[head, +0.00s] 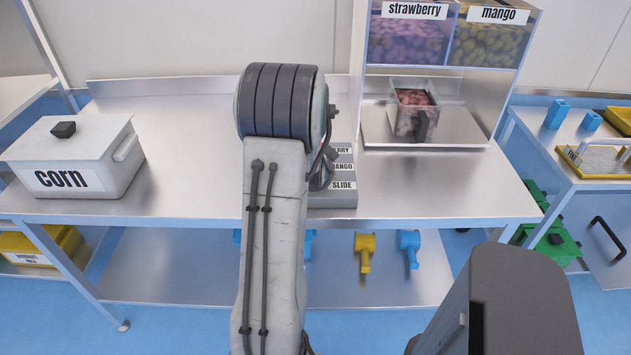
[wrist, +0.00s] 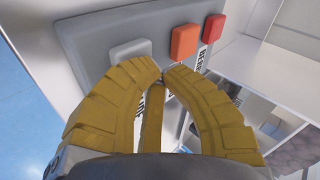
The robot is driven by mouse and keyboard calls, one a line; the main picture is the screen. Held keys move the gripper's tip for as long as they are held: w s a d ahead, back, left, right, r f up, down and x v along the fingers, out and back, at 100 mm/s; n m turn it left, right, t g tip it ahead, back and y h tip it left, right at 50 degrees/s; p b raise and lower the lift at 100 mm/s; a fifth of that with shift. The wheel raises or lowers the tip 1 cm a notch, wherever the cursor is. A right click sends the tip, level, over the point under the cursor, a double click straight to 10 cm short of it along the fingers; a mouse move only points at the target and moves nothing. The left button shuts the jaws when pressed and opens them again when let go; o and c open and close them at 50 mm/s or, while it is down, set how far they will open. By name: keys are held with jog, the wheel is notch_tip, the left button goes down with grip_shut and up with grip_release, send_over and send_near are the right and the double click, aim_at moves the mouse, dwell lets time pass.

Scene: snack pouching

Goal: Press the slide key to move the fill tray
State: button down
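The grey key panel (head: 331,199) stands on the counter with labels ending in "RRY", "MANGO" and "SLIDE"; my arm hides its keys in the head view. In the wrist view the panel (wrist: 97,68) carries a pale grey key (wrist: 131,51), an orange key (wrist: 184,41) and a red key (wrist: 213,27). I take the pale key as the slide key. My gripper (wrist: 161,76) has its tan fingertips together with nothing between them, just below the pale and orange keys; contact cannot be told. A clear container (head: 405,123) with reddish pieces sits on the metal fill tray (head: 460,138).
Strawberry (head: 409,42) and mango (head: 487,45) bins are above the tray. A white box marked corn (head: 68,158) stands at the left. The counter between the box and my arm is clear. Yellow (head: 364,245) and blue (head: 410,243) scoops lie on the lower shelf.

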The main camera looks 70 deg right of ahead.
jog(key=shift+r, duration=0.1)
dwell(0.3)
jog(key=shift+r+p, duration=0.45)
jog(key=shift+r, duration=0.45)
jog(key=shift+r+p, duration=1.4)
jog(key=shift+r, duration=1.05)
